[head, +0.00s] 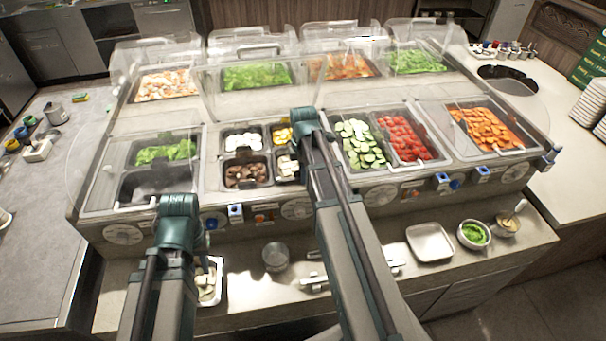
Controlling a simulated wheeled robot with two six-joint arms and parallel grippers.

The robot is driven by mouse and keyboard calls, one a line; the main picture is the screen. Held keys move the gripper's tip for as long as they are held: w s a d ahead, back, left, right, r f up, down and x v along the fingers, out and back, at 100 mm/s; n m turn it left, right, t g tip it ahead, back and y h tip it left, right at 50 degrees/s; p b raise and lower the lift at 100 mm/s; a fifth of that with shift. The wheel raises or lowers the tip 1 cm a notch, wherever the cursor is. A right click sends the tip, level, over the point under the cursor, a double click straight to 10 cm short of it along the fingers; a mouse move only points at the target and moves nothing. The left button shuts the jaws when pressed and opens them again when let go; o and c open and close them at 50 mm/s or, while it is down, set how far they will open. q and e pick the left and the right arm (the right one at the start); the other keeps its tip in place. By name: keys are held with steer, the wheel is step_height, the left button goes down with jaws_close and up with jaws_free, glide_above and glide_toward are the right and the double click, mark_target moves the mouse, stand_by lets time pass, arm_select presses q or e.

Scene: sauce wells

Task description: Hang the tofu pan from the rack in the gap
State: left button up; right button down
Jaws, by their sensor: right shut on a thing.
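A small dark pan of white cubes, which looks like the tofu pan (287,167), is at the front right of the small-pan well. My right arm partly covers it, so I cannot tell whether it hangs fully on the rack (269,153). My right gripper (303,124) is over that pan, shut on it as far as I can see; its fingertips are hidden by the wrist. My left gripper (179,206) is low over the front edge of the bar, in front of the dark empty-looking left well. Its jaws are hidden.
Pans of white pieces (244,138), yellow pieces (281,134) and mushrooms (246,174) surround it. Clear guards (440,125) stand over the wells. On the front ledge are a pan of pale pieces (209,281), a metal cup (275,256), an empty tray (430,242) and a green-filled bowl (473,234).

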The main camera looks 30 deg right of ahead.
arm_select(q)
steer(key=shift+s+f, duration=0.15)
steer(key=shift+f, duration=0.35)
arm_select(e)
steer(key=shift+s+a+f, duration=0.45)
steer(key=shift+s+f, duration=0.05)
steer(key=shift+s, duration=0.25)
steer(key=c, duration=0.7)
jaws_free()
steer(key=shift+w+d+r+p, duration=0.1)
steer(key=shift+w+r+p, duration=0.05)
steer(key=shift+r+p, duration=0.35)
arm_select(q)
step_height(320, 180, up, 15)
steer(key=p, duration=1.4)
steer(key=shift+w+d, duration=0.15)
steer(key=shift+w, duration=0.2)
arm_select(e)
step_height(320, 180, up, 14)
steer(key=shift+d+f, duration=0.1)
